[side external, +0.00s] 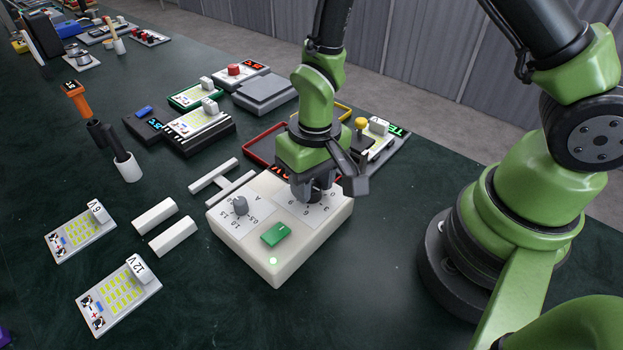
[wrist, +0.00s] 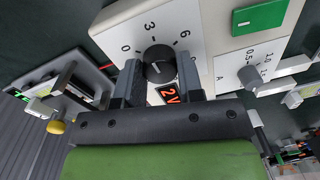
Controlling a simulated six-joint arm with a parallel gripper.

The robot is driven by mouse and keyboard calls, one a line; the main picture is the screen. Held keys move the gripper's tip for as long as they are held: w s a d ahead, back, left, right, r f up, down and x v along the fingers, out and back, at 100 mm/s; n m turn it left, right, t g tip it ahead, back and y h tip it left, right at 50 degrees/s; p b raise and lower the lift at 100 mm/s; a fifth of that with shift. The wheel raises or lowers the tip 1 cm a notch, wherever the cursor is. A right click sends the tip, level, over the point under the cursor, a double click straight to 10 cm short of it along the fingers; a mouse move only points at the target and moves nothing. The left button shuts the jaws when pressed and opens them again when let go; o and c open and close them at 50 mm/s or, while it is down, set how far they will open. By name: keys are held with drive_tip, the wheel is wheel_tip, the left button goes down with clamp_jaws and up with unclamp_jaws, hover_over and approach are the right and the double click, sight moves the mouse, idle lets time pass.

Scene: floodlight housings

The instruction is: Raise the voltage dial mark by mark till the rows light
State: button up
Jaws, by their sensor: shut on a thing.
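A white power supply box (side external: 285,262) stands on the dark green table. My gripper (side external: 313,192) points down over its voltage dial and is shut on the dark round knob (wrist: 158,62), one finger on each side in the wrist view. Printed marks 0, 3 and 6 show around the knob; the knob's exact pointing is hard to tell. A red display (wrist: 172,94) beside it reads about 2 V, partly hidden by a finger. Two lamp boards with yellowish rows lie at the left: one marked 12V (side external: 120,293), one with a small label (side external: 80,236). I cannot tell whether any row is lit.
The box also has a grey current knob (side external: 240,206), a green switch (side external: 275,234) and a lit green lamp (side external: 273,261). White bars (side external: 173,237) lie between box and boards. Several devices and a red-rimmed tray (side external: 263,147) stand behind. The front table is clear.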

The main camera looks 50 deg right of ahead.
sight(315, 185)
drive_tip(key=shift+m, duration=1)
drive_tip(key=o, duration=0.9)
drive_tip(key=shift+r, duration=0.1)
drive_tip(key=r, duration=0.9)
drive_tip(key=shift+s+d+r, duration=0.1)
drive_tip(key=shift+d+r, duration=0.15)
drive_tip(key=shift+r, duration=0.15)
